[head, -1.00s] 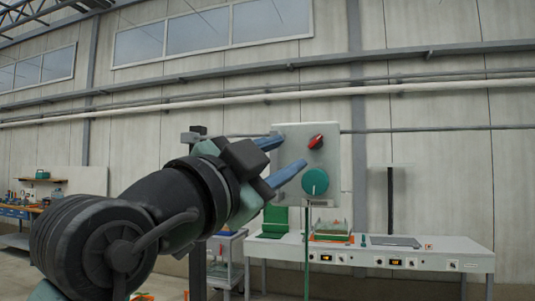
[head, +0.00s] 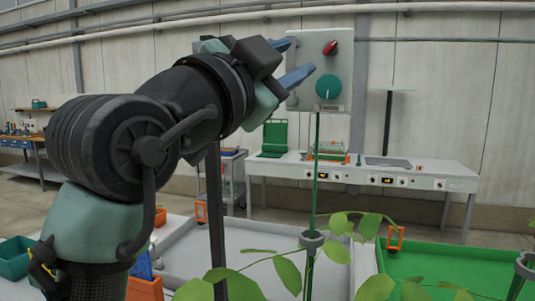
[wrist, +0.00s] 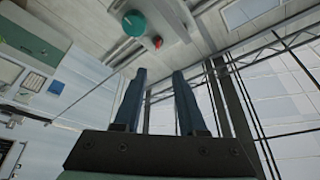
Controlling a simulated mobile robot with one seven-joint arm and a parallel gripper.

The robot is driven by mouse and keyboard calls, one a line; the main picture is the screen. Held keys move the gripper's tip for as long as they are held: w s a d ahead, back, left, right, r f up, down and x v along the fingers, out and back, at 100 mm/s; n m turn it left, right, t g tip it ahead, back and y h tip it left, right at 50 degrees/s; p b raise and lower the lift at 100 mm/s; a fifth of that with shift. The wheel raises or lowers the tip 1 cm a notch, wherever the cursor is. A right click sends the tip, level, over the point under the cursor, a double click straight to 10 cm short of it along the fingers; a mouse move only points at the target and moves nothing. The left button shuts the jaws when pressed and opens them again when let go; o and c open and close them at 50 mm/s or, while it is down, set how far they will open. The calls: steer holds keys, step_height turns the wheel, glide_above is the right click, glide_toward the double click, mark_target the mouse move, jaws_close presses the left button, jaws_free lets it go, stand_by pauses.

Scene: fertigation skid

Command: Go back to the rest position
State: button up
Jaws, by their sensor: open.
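My gripper (head: 300,56) is open and empty, its two blue fingers apart and pointing right in the head view. It overlaps the left part of a grey control box (head: 345,68) there; I cannot tell the distance between them. The box carries a red knob (head: 330,47) and a larger green knob (head: 327,87). In the wrist view my gripper (wrist: 160,75) has nothing between its fingers, and the green knob (wrist: 134,23) and red knob (wrist: 157,42) lie beyond the fingertips. My arm is raised and bent at the left of the head view.
Leafy plants (head: 290,275) stand close in front at the bottom. A grey tray (head: 260,240) and a green tray (head: 450,270) lie behind them. A white bench (head: 440,178) with equipment stands at the back wall. A dark post (head: 216,215) rises below my gripper.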

steer(key=s+a+r+n+t+y+p, duration=0.1)
steer(key=s+n+t+y+p, duration=0.1)
steer(key=s+n+t+y, duration=0.2)
steer(key=s+a+r+n+t+y+p, duration=0.1)
steer(key=s+a+n+t+y+p, duration=0.1)
steer(key=s+n+t+y, duration=0.3)
steer(key=s+n+y, duration=0.3)
steer(key=s+n, duration=0.3)
steer(key=n, duration=0.1)
steer(key=shift+a+r+p, duration=0.3)
steer(key=shift+r+p, duration=0.05)
